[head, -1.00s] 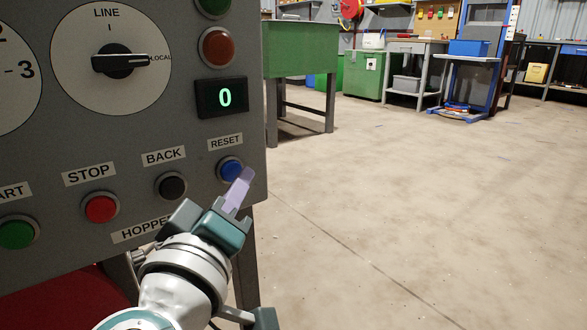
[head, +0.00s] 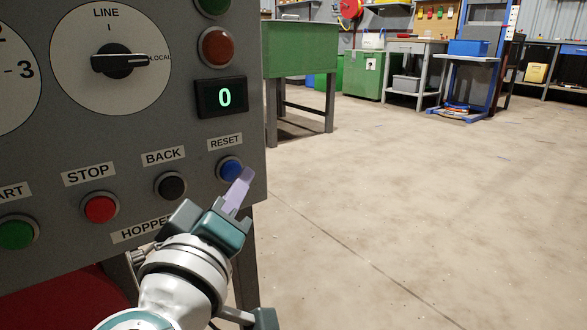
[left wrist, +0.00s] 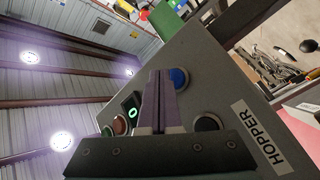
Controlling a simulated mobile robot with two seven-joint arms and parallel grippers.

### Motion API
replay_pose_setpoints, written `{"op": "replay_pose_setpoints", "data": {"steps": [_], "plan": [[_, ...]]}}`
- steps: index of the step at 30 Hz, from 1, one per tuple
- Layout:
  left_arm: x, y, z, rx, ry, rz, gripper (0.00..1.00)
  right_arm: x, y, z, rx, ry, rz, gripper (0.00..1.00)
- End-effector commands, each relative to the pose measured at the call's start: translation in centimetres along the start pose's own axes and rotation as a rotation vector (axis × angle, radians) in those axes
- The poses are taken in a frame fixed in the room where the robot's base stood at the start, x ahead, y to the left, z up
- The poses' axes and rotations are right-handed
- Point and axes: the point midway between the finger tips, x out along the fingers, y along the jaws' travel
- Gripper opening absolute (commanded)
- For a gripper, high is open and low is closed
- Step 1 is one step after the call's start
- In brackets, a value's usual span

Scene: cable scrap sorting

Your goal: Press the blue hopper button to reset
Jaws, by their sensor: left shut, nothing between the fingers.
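The blue button (head: 230,169) sits under the RESET label (head: 225,142) at the lower right of the grey control panel (head: 150,120). In the left wrist view the blue button (left wrist: 179,78) shows just beyond the fingertips. My left gripper (head: 245,177) is shut and empty, its purple fingers pointing at the button and overlapping its lower right edge in the head view. In the left wrist view the shut fingers (left wrist: 160,80) lie beside the button in the picture. I cannot tell whether the tips touch it. My right gripper is not in view.
Beside the blue button are a black BACK button (head: 171,186), a red STOP button (head: 100,208) and a green button (head: 17,234). Above is a display (head: 223,97) reading 0. A green table (head: 300,50) stands behind. The floor to the right is clear.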

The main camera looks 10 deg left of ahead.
Motion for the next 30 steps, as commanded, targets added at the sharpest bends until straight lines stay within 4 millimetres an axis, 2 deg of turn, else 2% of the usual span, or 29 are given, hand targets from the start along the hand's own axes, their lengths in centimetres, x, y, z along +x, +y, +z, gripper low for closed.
{"op": "replay_pose_setpoints", "data": {"steps": [30], "plan": [[0.59,-0.39,-0.44,0.001,-0.001,0.000,0.00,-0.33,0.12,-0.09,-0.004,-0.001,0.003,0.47]]}}
